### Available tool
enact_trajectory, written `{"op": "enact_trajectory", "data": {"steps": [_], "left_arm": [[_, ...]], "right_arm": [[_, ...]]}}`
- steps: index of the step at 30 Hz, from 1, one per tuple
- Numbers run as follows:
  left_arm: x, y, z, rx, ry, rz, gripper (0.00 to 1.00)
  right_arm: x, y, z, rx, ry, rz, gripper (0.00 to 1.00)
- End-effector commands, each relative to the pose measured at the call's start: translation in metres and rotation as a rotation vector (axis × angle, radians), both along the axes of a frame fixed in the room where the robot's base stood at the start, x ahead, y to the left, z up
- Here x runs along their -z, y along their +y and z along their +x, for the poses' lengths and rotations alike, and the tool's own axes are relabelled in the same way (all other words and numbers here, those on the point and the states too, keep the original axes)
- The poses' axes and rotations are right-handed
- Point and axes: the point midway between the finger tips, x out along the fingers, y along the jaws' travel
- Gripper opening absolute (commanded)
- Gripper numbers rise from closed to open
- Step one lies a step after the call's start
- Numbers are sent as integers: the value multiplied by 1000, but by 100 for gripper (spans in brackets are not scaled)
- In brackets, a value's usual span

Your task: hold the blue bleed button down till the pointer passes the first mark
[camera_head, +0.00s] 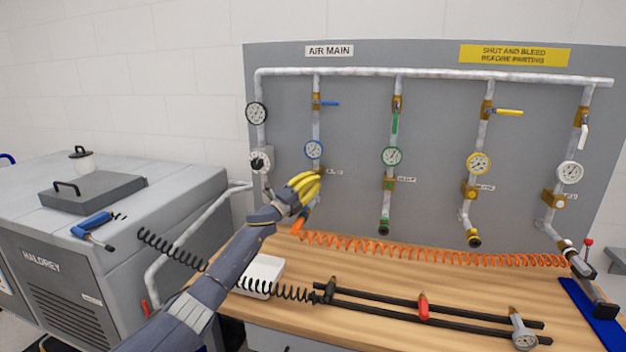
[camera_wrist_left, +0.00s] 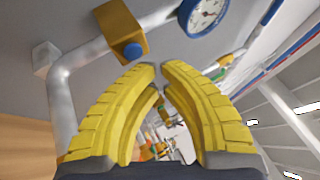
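The blue bleed button (camera_wrist_left: 133,52) sits on a brass block (camera_wrist_left: 117,30) in the left wrist view. In the head view that block is mostly hidden behind my yellow fingers. My left gripper (camera_head: 312,180) is at the blue line's lower end; its fingertips (camera_wrist_left: 161,68) are nearly together, with nothing seen between them. In the wrist view the button lies just beyond and left of the tips; I see no clear contact. The blue-rimmed gauge (camera_head: 314,149) is above the fingers. It is cut off in the wrist view (camera_wrist_left: 206,14); its pointer against the marks is not readable.
Green, yellow and white gauge lines hang to the right on the grey panel (camera_head: 440,130). The blue lever (camera_head: 329,103) lies across its pipe. An orange coiled hose (camera_head: 430,252) crosses the wooden bench (camera_head: 400,280). A white box (camera_head: 262,272) stands beside my forearm.

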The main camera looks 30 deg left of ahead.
Motion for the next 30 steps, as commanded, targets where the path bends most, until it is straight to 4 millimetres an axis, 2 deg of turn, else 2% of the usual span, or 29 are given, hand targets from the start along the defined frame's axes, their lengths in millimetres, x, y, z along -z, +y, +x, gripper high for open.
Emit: {"op": "enact_trajectory", "data": {"steps": [30], "left_arm": [[0, 2, 8, 0, 0, 0, 0]], "right_arm": [[0, 0, 0, 0, 0, 0, 44]]}}
